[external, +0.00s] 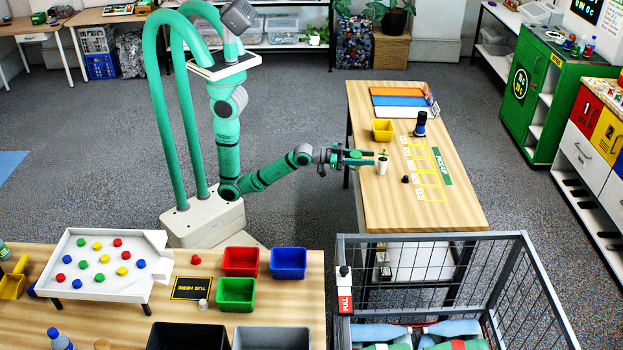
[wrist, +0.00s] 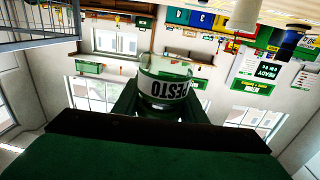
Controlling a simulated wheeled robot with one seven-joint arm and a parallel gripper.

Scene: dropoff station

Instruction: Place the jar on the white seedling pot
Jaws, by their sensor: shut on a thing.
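In the wrist view my gripper (wrist: 160,108) is shut on a clear jar (wrist: 178,70) with a white label reading PESTO, shown upside down. In the external view my gripper (external: 366,158) reaches in level over the left edge of the wooden table, just left of the white seedling pot. The jar is too small there to make out between the fingers. A white tapered thing that looks like this pot (wrist: 243,14) shows at the top of the wrist view, apart from the jar.
On the table (external: 385,210) stand a yellow bin (external: 382,131), a dark blue and black item (external: 420,125), a small black piece (external: 405,179) and flat coloured trays (external: 398,101). The table's near end is clear. A metal cage cart (external: 440,237) stands in front.

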